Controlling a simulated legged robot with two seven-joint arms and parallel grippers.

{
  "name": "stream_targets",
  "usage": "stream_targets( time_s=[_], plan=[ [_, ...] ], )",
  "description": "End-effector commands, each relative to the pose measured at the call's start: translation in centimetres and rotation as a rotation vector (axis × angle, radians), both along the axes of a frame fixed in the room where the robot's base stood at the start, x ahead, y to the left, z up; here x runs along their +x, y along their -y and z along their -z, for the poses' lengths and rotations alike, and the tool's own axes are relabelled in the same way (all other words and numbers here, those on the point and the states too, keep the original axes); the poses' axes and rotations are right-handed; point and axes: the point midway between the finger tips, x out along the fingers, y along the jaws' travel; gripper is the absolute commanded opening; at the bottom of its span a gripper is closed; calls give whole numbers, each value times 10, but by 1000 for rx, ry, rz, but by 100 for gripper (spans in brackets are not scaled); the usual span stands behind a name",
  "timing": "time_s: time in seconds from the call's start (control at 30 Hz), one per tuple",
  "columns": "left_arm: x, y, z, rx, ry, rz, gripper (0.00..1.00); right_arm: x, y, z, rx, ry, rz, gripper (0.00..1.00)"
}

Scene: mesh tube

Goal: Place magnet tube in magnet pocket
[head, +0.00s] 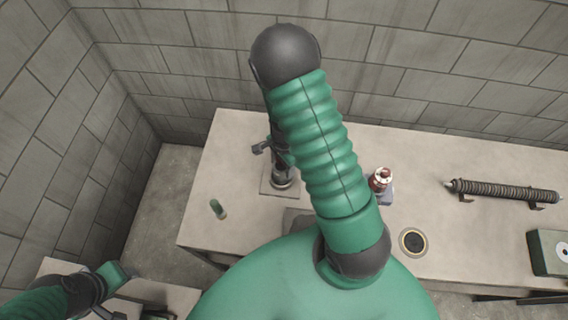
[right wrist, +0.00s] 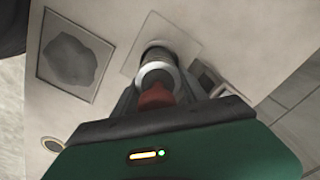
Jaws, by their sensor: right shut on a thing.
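My right gripper (head: 277,150) is low over the left part of the table, partly hidden by my own arm. In the right wrist view, it (right wrist: 158,98) is shut on a tube (right wrist: 156,76) with a metallic ring and a red end, which I take as the magnet tube. The tube points down at a pale square plate (right wrist: 189,34), likely the magnet pocket; the plate (head: 267,187) also shows in the head view. The tube's lower end is at a dark round part on the plate; I cannot tell how deep it sits. My left gripper (head: 105,286) is at the bottom left, its jaws unclear.
A small green cylinder (head: 217,209) stands on the table's left. A red-and-white item (head: 381,180), a round dark hole (head: 413,241), a coiled tube on brackets (head: 505,192) and a green box (head: 549,252) are to the right. A square recess (right wrist: 72,60) lies beside the plate.

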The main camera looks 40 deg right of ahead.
Motion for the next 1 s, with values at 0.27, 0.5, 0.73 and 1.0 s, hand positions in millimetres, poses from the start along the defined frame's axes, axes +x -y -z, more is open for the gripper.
stream_targets(
  time_s=[0.27, 0.5, 0.73, 1.0],
  plan=[
    [0, 0, 3, 0, 0, 0, 52, 0, 2, 3, 1, 3, -1, 0],
    [0, 0, 2, 0, 0, 0, 52, 0, 2, 2, 1, 2, -1, 72],
    [0, 0, 1, 0, 0, 0, 52, 1, 1, 1, 1, 2, -1, 72],
    [0, 0, -6, 0, 0, 0, 52, 2, 2, -45, -2, 10, -6, 72]
  ],
)
